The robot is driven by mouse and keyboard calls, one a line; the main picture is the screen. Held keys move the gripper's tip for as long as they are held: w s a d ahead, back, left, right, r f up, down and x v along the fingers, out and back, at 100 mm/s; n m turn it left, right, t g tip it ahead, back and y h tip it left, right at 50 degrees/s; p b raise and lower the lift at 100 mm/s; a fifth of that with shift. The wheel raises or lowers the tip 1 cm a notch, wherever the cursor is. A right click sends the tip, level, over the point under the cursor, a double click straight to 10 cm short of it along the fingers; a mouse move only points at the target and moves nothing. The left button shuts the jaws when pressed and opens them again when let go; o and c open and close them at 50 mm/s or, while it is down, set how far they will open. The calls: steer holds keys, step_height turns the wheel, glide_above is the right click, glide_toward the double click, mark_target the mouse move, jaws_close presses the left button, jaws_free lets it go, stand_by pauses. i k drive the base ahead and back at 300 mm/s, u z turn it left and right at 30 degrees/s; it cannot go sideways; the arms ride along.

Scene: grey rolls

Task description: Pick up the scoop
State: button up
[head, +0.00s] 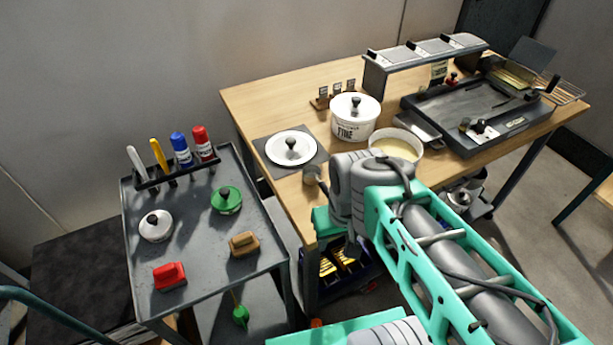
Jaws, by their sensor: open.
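A small dark grey cup-shaped thing (312,175) stands at the front left edge of the wooden table, with a thin part running right behind my wrist. It looks like the scoop, but its handle is mostly hidden and I cannot be sure.
A bowl of yellow stuff (397,148) stands just behind my wrist. A lidded white tub (355,117) and a white lid on a dark mat (265,158) are nearby. A grey cart (195,255) with markers and knobbed blocks stands left. A black machine (480,112) fills the right.

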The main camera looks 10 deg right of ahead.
mark_target(312, 174)
steer(key=z, duration=1)
steer(key=k, duration=0.5)
steer(key=z, duration=1.3)
steer(key=i, duration=1.25)
steer(key=u, duration=4.85)
steer(key=i, duration=0.5)
steer(key=u, duration=0.05)
